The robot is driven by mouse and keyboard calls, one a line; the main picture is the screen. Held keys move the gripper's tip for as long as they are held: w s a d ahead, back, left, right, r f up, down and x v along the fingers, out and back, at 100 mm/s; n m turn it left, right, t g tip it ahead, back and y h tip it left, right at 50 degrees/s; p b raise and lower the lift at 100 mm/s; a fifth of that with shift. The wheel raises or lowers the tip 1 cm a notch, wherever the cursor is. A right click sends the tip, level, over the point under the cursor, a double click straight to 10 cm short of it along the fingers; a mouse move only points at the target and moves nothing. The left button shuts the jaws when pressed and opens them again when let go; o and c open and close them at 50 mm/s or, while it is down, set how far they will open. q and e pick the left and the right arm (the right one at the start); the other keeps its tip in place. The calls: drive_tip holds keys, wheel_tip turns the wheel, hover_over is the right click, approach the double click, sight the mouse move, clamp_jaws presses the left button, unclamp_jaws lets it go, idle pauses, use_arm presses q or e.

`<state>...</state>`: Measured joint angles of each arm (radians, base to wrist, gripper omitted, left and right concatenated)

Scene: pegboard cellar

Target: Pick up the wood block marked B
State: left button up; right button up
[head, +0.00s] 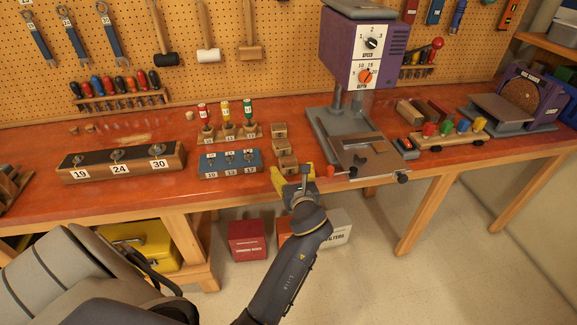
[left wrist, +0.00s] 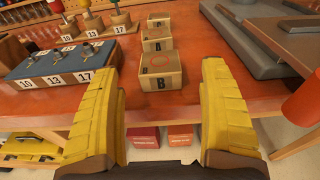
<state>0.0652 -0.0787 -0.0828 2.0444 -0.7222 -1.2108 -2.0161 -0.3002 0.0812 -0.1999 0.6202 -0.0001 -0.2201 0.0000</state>
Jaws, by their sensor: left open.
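The wood block marked B (left wrist: 160,72) is the nearest of three light wood blocks in a row near the bench's front edge. In the head view block B (head: 287,163) is partly hidden by my left gripper. My left gripper (head: 292,174) is open at the front edge of the bench. Its yellow fingers (left wrist: 162,66) stand to either side of block B in the left wrist view, with gaps on both sides. My right gripper is not in view.
Another block marked A (left wrist: 158,40) and one marked P (left wrist: 159,22) sit behind B. A drill press (head: 350,145) stands on the right. The red bench top (head: 110,200) is bare at front left.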

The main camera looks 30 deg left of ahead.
sight(289, 161)
use_arm(q)
drive_tip(key=shift+x, duration=2.8)
drive_tip(key=c, duration=1.3)
drive_tip(key=shift+r, duration=0.1)
